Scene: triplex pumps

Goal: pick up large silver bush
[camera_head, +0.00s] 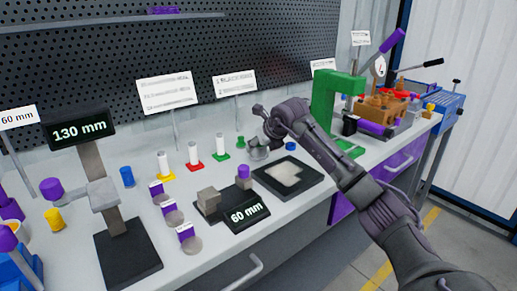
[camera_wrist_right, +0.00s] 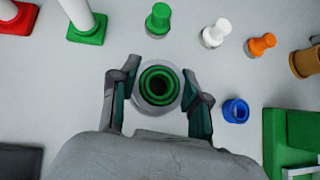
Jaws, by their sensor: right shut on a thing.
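The large silver bush (camera_wrist_right: 180,92) is a grey ring seen from above in the right wrist view, with green rings and a dark hole inside it. My right gripper (camera_wrist_right: 158,98) has one finger on each side of it and is shut on it. In the head view the silver bush (camera_head: 258,153) shows low at the back of the bench, partly hidden by my right gripper (camera_head: 262,136). I cannot tell whether it touches the bench top. My left gripper is not in view.
Near the bush stand a green piece (camera_wrist_right: 158,20), a white piece (camera_wrist_right: 216,33), an orange piece (camera_wrist_right: 260,44) and a blue ring (camera_wrist_right: 236,110). A green press (camera_head: 325,105) stands right of my gripper. A black tray (camera_head: 308,180) lies in front.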

